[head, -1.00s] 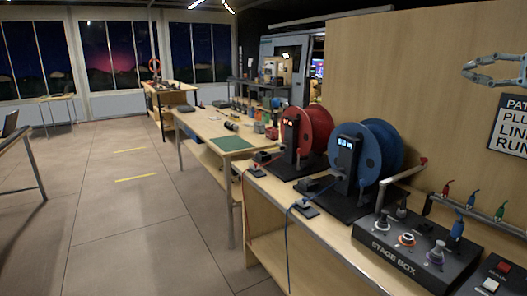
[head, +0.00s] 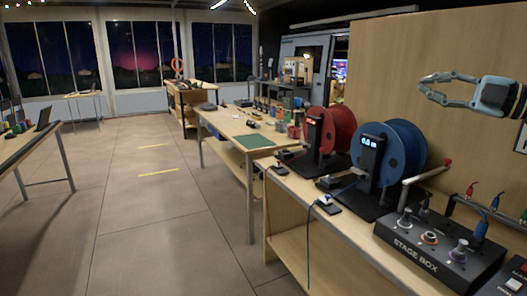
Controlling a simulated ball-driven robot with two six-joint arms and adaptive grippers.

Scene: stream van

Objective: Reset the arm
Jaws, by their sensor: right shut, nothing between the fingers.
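My right gripper (head: 424,87) is at the upper right of the head view, in front of the tan wooden panel (head: 440,45). Its fingers point left and are shut with nothing between them. It hangs in free air above the bench, higher in the picture than the blue reel (head: 408,150) and to its right. My left gripper is not in view.
A bench (head: 340,228) bears a red reel (head: 338,130), the blue reel and a black stage box (head: 415,248) with colored plugs. A green mat (head: 255,141) lies on the table behind. Open floor (head: 150,225) spreads left.

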